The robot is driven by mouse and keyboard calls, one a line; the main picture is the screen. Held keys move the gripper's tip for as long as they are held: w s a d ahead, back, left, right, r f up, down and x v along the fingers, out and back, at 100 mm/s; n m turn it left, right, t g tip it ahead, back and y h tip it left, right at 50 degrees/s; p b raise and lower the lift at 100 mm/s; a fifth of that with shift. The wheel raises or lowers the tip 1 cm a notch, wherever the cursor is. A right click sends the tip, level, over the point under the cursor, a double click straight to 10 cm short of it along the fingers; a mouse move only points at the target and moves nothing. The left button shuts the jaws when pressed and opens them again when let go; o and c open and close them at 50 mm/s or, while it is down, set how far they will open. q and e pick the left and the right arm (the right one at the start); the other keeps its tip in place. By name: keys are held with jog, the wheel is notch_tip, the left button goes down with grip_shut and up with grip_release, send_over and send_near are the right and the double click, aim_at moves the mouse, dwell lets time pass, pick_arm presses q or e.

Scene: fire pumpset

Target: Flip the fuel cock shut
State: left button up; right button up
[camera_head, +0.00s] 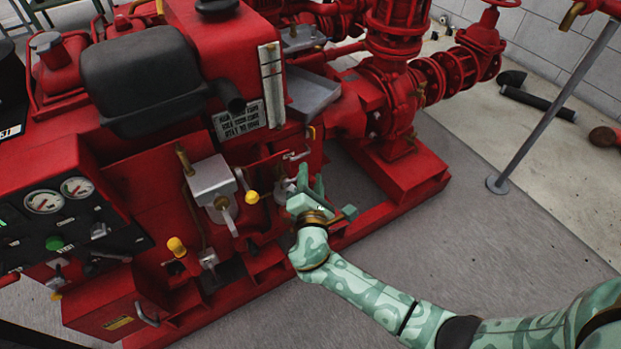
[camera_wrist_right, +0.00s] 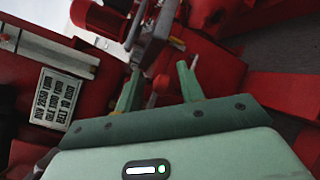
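The red pumpset (camera_head: 160,180) carries several small fittings on its near side. A small silver lever fitting (camera_head: 297,155) sits low on the red panel, just beyond my right gripper (camera_head: 311,178); I cannot tell for sure whether it is the fuel cock. A yellow knob (camera_head: 252,197) is to the gripper's left, beside a grey box with a lever (camera_head: 212,182). In the wrist view my right gripper (camera_wrist_right: 158,78) has its two green fingers spread, with no object clearly held between them. A grey metal part (camera_wrist_right: 152,42) lies beyond the fingertips. My left gripper is not in view.
A control panel with gauges (camera_head: 62,195) is at the left, near another yellow knob (camera_head: 176,246). A black exhaust stub (camera_head: 232,97) and a label plate (camera_head: 238,120) are above. Red base rails (camera_head: 400,205) run below; open grey floor (camera_head: 490,235) lies right.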

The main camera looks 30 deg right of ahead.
grip_shut()
jog(key=shift+f+m, duration=0.15)
jog(key=shift+m, duration=0.35)
jog(key=shift+f, duration=0.15)
jog(key=shift+o, duration=1.2)
grip_release()
jog(key=shift+a, duration=0.1)
